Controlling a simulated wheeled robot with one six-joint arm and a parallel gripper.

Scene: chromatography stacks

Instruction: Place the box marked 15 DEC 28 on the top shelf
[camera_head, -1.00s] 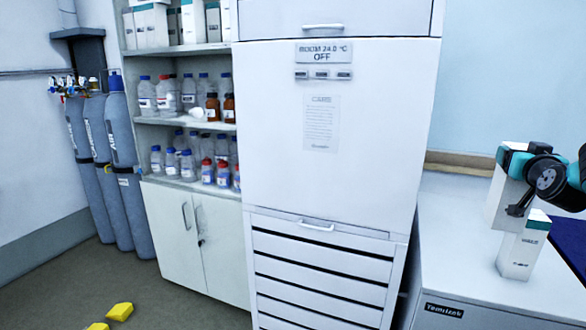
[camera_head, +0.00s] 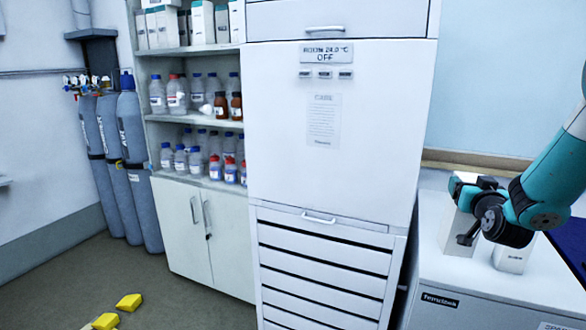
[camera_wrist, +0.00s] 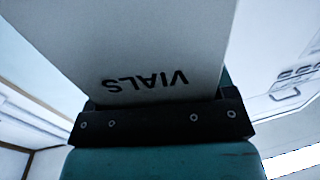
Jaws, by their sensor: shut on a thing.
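My gripper (camera_head: 470,236) is shut on a white box with a teal top (camera_head: 456,216), upright above the white bench unit at the right. The wrist view shows the held box (camera_wrist: 140,45) close up, with the word VIALS upside down, above the dark gripper bar (camera_wrist: 160,121). No date can be read on it. A second white box (camera_head: 512,260) is partly hidden behind my arm. The highest shelf in view (camera_head: 188,49) is in the rack at the upper left and carries several white boxes; the rack's top is cut off by the frame.
A tall white cabinet (camera_head: 335,130) with drawers stands between the rack and the bench unit (camera_head: 470,302). Lower shelves hold several bottles (camera_head: 200,160). Grey gas cylinders (camera_head: 120,165) stand at the left. Yellow pieces (camera_head: 128,302) lie on the otherwise open floor.

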